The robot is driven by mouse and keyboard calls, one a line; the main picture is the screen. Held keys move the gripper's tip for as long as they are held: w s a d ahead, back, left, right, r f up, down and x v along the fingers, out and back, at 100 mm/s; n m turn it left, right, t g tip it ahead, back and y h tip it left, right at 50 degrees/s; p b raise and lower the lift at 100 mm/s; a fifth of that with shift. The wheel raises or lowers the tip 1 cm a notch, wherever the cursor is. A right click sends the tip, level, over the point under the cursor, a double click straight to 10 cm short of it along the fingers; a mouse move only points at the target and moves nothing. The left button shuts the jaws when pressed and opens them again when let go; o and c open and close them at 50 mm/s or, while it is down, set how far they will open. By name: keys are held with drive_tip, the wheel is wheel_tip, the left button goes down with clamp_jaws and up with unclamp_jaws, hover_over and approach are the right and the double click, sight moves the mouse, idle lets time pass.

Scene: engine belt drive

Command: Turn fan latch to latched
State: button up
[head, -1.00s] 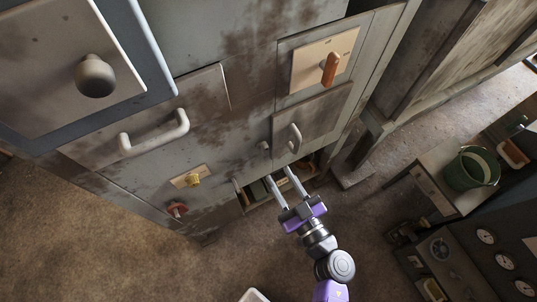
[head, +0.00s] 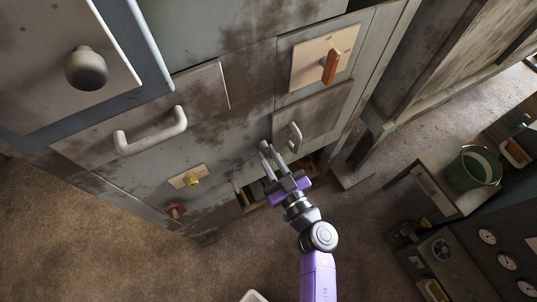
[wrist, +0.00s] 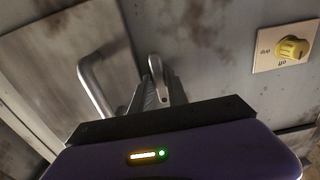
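The fan latch (wrist: 155,68) is a small grey lever on the cabinet front, beside a small door with a bar handle. In the head view, the latch (head: 264,145) is just left of that door's handle (head: 294,137). My gripper (head: 268,152) reaches up to the latch from below. In the wrist view, the fingers (wrist: 162,92) lie close on both sides of the lever, and its end shows between them. They look shut on it, though the contact itself is partly hidden. The latch's label is not visible.
A yellow knob (wrist: 292,47) on a cream plate sits to the right in the wrist view. An orange switch (head: 330,66) is above the small door, and a large handle (head: 150,131) is to the left. An open compartment (head: 252,194) lies below. Floor at lower left is clear.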

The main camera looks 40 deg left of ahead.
clamp_jaws()
drive_tip(key=shift+n, duration=0.4)
drive_tip(key=n+p, duration=0.1)
drive_tip(key=n, duration=0.1)
drive_tip(key=shift+n, duration=0.4)
drive_tip(key=n, duration=0.4)
drive_tip(key=shift+n, duration=0.3)
drive_tip(key=n+b, duration=0.1)
drive_tip(key=n, duration=0.3)
drive_tip(key=shift+f+n, duration=0.15)
drive_tip(key=shift+n, duration=0.15)
drive_tip(key=n+b, duration=0.1)
drive_tip(key=n, duration=0.3)
drive_tip(key=shift+s+n, duration=0.1)
drive_tip(key=shift+n, duration=0.3)
